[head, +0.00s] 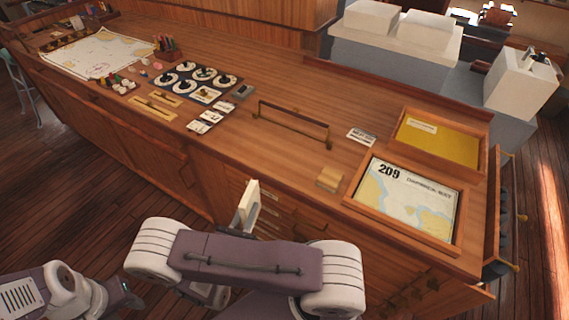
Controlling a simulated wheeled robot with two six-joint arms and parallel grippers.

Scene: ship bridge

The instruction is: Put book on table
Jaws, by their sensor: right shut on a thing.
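The table is a long wooden chart counter (300,160) that runs from the upper left to the lower right. A cream-white book (249,200) stands roughly upright at the counter's front edge, in front of the drawer fronts. My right gripper (240,221) is shut on it, with the fingers mostly hidden behind my own arm. The lower part of the book is hidden too. I cannot tell whether the book touches the counter. My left gripper (128,298) is low at the left, away from the book, and its fingers are too unclear to judge.
A brass rail (292,122), a small wooden block (329,179), a framed chart (410,198) and a yellow-lined tray (437,141) lie on the counter's right half. Instruments (203,82) and a map (98,53) fill the left. Bare wood lies left of the block.

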